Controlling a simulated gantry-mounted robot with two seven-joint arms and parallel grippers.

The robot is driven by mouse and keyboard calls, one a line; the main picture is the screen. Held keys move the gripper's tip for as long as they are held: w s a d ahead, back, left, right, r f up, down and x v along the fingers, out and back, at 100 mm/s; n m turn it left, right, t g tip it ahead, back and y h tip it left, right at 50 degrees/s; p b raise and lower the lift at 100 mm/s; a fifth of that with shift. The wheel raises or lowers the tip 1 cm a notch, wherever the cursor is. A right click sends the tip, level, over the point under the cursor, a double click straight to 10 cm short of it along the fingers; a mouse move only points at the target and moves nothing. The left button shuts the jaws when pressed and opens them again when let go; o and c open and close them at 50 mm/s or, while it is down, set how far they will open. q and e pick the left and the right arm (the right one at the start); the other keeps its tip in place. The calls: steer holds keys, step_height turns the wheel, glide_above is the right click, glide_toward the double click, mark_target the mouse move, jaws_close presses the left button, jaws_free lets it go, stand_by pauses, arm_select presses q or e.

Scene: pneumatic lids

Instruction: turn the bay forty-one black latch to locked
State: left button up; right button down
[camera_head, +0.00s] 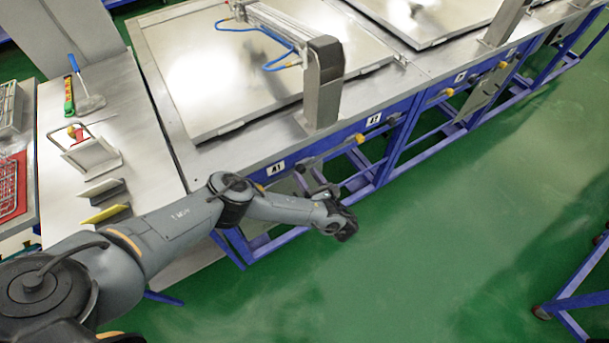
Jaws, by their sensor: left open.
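The label 41 (276,168) is on the blue front rail of the nearest bay. A small dark latch (308,162) sits just right of this label; its exact setting is too small to tell. My left arm reaches in from the lower left, and my left gripper (345,228) is open over the green floor, in front of the rail and below right of the latch. It appears empty and apart from the latch. My right gripper is out of view.
A yellow knob (360,138) and the label 42 (374,118) are farther right along the rail. A large metal lid (230,100) lies on the bench under a pneumatic cylinder on a post (323,85). Tools lie on the left table (135,100). The floor (430,230) is clear.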

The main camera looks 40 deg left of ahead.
arm_select(q)
steer(key=shift+x, duration=1.05)
steer(key=shift+c, duration=0.2)
steer(key=c, duration=1)
